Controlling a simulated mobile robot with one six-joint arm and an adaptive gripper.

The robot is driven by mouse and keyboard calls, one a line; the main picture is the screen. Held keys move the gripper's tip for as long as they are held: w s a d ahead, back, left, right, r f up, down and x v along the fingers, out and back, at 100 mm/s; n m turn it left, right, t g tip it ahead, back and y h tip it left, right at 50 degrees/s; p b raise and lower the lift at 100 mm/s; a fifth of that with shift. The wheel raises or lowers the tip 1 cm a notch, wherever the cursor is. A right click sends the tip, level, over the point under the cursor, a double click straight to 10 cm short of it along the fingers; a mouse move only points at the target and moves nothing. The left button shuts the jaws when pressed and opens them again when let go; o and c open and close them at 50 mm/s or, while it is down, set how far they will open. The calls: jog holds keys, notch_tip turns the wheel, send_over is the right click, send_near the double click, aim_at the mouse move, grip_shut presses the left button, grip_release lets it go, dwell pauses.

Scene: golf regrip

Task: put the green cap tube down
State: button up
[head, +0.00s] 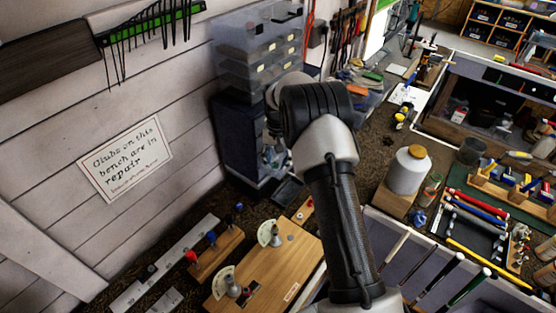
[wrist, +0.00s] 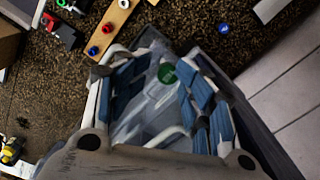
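The green cap (wrist: 166,73) shows in the wrist view between the fingers of my gripper (wrist: 170,75). A clear, glossy shape lies around and below the cap; I cannot tell the tube's body from the clear surfaces there. The blue-padded fingers stand apart, with space on both sides of the cap, so the gripper looks open. A dark-edged bin or tray surrounds the spot. In the head view my arm hides most of the gripper, which is beside the clear drawer stack, and the green cap is not clearly visible.
A wooden strip (wrist: 110,27) with red and blue knobs lies near, on the speckled bench. A loose blue piece (wrist: 224,28) lies right of it. Clear drawers (head: 258,45) stand by the wall. A white jar (head: 408,171) stands on a wooden block right of my arm.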

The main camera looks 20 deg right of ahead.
notch_tip(320, 180, up, 13)
notch_tip(320, 180, up, 8)
send_over(277, 165)
jog(key=s+a, duration=0.2)
jog(key=s, duration=0.2)
jog(key=s+a+r+n+t, duration=0.25)
jog(key=s+r, duration=0.55)
jog(key=s, duration=0.4)
jog(key=s+a+f+n+t, duration=0.1)
jog(key=s+a, duration=0.1)
jog(key=s, duration=0.9)
jog(key=s+a+f+n+t, duration=0.1)
jog(key=s+a+f+n, duration=0.1)
jog(key=s, duration=1)
jog(key=shift+s, duration=0.2)
jog(key=shift+f, duration=0.1)
notch_tip(277, 165, down, 25)
jog(key=b, duration=2.6)
jog(key=shift+f, duration=0.2)
